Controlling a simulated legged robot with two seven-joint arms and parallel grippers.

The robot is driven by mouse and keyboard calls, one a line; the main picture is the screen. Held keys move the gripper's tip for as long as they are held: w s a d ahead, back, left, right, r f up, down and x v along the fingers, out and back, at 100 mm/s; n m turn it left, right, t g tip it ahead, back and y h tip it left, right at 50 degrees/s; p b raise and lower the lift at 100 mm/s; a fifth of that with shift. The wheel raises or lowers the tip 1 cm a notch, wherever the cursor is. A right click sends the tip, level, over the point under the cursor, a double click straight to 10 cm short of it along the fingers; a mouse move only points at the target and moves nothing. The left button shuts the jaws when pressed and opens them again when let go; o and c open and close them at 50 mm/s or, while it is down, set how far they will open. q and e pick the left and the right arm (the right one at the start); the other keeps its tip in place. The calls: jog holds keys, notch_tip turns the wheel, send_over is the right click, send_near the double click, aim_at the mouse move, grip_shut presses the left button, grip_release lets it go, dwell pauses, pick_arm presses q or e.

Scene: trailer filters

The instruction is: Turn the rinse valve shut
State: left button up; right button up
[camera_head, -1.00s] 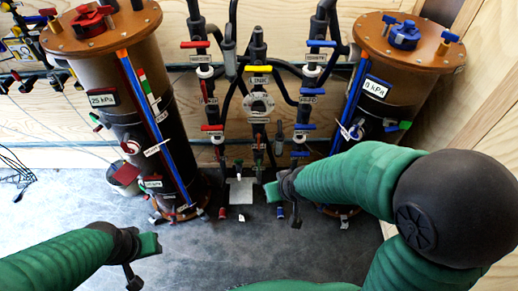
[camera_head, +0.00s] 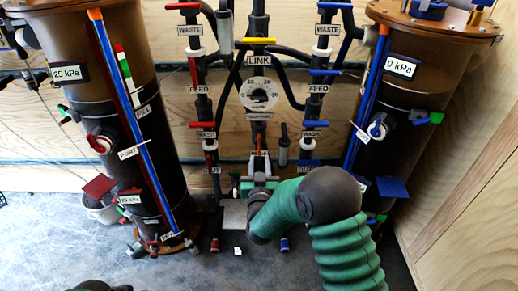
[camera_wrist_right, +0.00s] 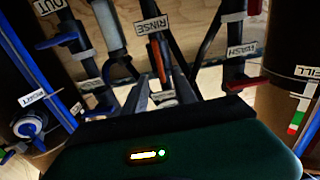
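The rinse valve sits on the middle pipe, below the round dial. Its handle (camera_head: 258,141) is narrow and upright, in line with the pipe. In the right wrist view the red-orange handle (camera_wrist_right: 159,58) hangs below the RINSE label (camera_wrist_right: 152,25). My right gripper (camera_head: 260,178) is at the foot of the middle pipe, just below the handle. In the right wrist view its two grey fingers (camera_wrist_right: 161,88) are apart, with the handle in line with the gap; I cannot tell whether they touch it. Of my left arm only a dark sliver shows at the bottom edge; its gripper is out of view.
A column reading 25 kPa (camera_head: 122,110) stands left and one reading 0 kPa (camera_head: 397,105) stands right. Red wash (camera_head: 202,125) and blue wash (camera_head: 315,124) levers flank the middle pipe. The yellow link lever (camera_head: 258,41) is above. A wooden wall is close on the right.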

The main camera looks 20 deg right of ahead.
aim_at(259, 147)
jog(key=b+x, duration=0.2)
jog(key=x, duration=0.6)
jog(key=shift+w+d+f, duration=0.1)
jog(key=shift+w+f, duration=0.05)
jog(key=shift+w, duration=0.25)
jog(key=shift+w+d, duration=0.1)
jog(key=shift+w, duration=0.15)
jog(key=shift+c, duration=0.3)
grip_shut()
